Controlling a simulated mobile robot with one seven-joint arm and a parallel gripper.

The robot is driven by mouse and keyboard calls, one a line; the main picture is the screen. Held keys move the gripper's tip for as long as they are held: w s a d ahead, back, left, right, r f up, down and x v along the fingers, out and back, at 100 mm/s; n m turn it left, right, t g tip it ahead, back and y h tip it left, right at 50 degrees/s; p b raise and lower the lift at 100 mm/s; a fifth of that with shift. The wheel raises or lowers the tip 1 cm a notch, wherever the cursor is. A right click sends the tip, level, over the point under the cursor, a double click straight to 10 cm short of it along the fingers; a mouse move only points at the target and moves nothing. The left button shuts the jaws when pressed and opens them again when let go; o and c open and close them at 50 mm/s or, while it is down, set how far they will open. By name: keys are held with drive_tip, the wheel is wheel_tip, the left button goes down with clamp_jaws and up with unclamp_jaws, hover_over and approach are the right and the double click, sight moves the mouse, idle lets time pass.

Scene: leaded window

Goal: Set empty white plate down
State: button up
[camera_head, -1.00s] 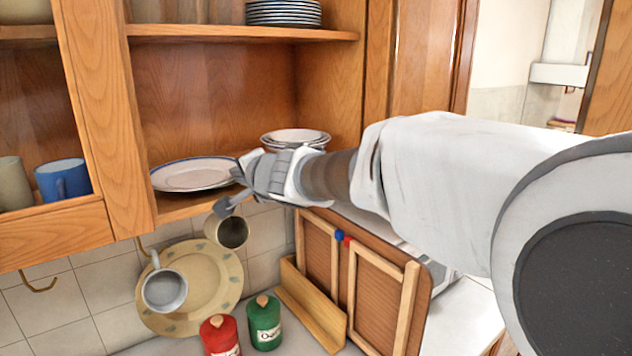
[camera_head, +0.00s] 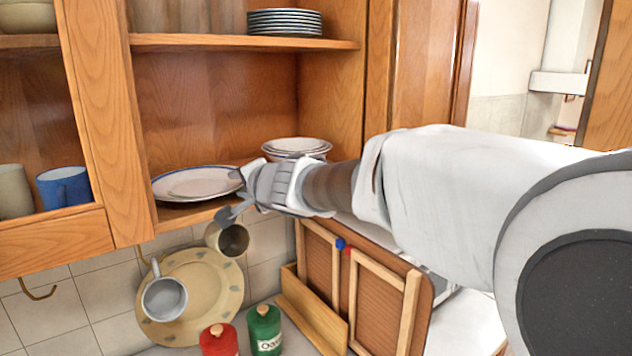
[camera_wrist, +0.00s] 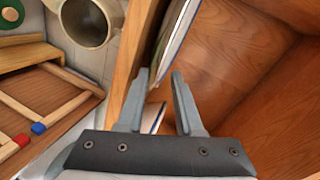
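The white plate (camera_head: 195,182) with a blue rim lies nearly flat on the lower shelf (camera_head: 185,212) of the open cupboard, with nothing on it. Its rim shows nearly edge-on in the wrist view (camera_wrist: 176,36). My gripper (camera_head: 234,194) is at the plate's right front edge, one finger low by the shelf's front. In the wrist view my gripper's fingers (camera_wrist: 160,78) are apart, with the plate's rim just beyond the tips. I cannot tell whether a finger still touches the plate.
A stack of bowls (camera_head: 297,146) stands right of the plate, behind my gripper. A plate stack (camera_head: 284,22) is on the shelf above. A blue mug (camera_head: 63,187) stands left, past the cupboard's upright. Mugs hang below the shelf, including a grey one (camera_head: 164,298); red and green jars stand lower.

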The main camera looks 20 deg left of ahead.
drive_tip(key=p+v, duration=0.3)
drive_tip(key=v, duration=0.9)
drive_tip(key=d+f+t+h, duration=0.3)
drive_tip(key=d+h, duration=0.7)
drive_tip(key=d, duration=1.7)
drive_tip(key=s+d+f+n+g, duration=0.2)
drive_tip(key=s+d+f+g, duration=0.1)
drive_tip(key=s, duration=0.6)
drive_tip(key=s+d+f+n+g+h, duration=0.1)
drive_tip(key=s+d+f+n+g, duration=0.1)
drive_tip(key=s+d+f+g, duration=0.2)
drive_tip(key=s+d+f, duration=0.1)
drive_tip(key=s+f, duration=0.2)
drive_tip(key=s, duration=0.1)
drive_tip(key=shift+s+d+f+n, duration=0.4)
drive_tip(key=shift+f+b, duration=0.1)
drive_tip(key=shift+b, duration=0.3)
